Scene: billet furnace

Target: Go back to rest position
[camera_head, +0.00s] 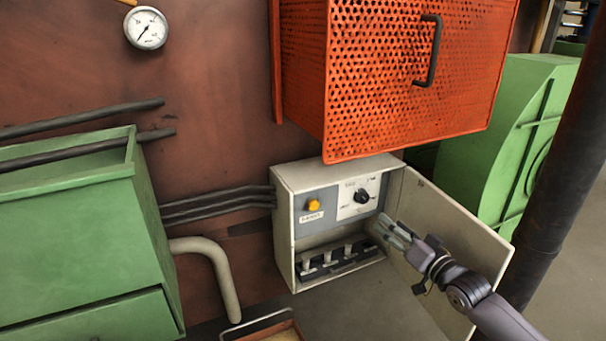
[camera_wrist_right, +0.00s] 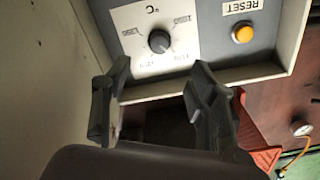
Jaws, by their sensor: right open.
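My right gripper (camera_head: 392,234) is at the open control box (camera_head: 285,250), in front of the right part of its opening, by the inner side of the box door (camera_head: 455,225). In the right wrist view its two fingers (camera_wrist_right: 160,108) are apart with nothing between them. A black dial (camera_head: 362,196) on a white scale plate sits on the box panel; it also shows in the right wrist view (camera_wrist_right: 159,41), beyond the fingertips. A yellow reset button (camera_head: 314,205) is left of the dial in the head view. My left gripper does not show.
An orange perforated guard (camera_head: 400,90) with a black handle hangs right above the box. Several levers or plugs sit in the box's lower part. A green cabinet (camera_head: 70,240) stands left, a green machine (camera_head: 500,135) at right, and a dark post (camera_head: 570,190) behind my right arm.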

